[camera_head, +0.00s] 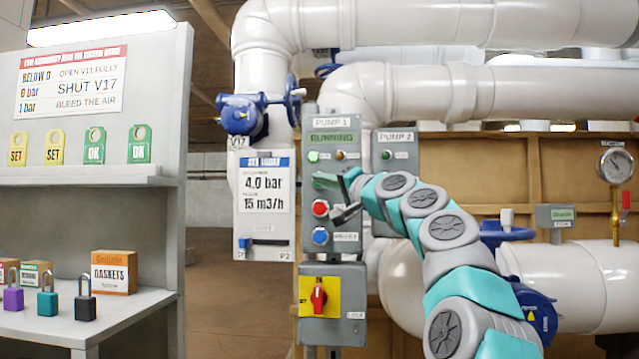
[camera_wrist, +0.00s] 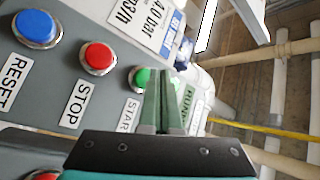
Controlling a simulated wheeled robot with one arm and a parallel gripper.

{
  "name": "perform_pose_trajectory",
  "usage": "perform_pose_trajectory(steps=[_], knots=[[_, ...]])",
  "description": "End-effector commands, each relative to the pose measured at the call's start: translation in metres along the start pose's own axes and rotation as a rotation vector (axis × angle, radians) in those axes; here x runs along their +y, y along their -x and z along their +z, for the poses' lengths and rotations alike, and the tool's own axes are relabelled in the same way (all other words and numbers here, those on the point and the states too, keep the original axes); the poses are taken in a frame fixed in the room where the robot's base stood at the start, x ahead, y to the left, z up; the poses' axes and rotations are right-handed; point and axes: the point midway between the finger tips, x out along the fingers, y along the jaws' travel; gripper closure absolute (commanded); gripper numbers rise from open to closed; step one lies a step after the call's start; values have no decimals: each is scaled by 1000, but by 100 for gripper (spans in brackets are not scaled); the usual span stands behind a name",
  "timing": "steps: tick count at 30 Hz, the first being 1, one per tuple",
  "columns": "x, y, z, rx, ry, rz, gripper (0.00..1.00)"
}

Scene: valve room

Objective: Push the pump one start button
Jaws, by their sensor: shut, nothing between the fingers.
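The pump one panel (camera_head: 333,245) is a grey box headed PUMP 1, with a green RUNNING strip (camera_head: 332,137) and a bright green lamp (camera_head: 313,156). In the wrist view its green start button (camera_wrist: 139,77) sits above the START label (camera_wrist: 130,115), partly covered by my fingers. My gripper (camera_head: 318,181) is shut and empty, its tips at the start button's height. It also shows in the wrist view (camera_wrist: 166,74), with the tips overlapping the button's edge. I cannot tell whether they touch it.
Below are a red stop button (camera_head: 320,208) and a blue reset button (camera_head: 320,236), then a red switch on a yellow plate (camera_head: 318,296). The pump two panel (camera_head: 397,152) stands behind to the right. A shelf with padlocks (camera_head: 85,298) is at left.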

Motion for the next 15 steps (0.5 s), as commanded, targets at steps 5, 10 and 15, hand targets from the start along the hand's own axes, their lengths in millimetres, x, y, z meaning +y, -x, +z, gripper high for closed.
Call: perform_pose_trajectory(steps=[5, 10, 15], knots=[[-7, 12, 8, 0, 0, -4, 100], [-13, 21, 16, -2, -1, 0, 100], [-22, 32, 22, 1, 0, -3, 100]])
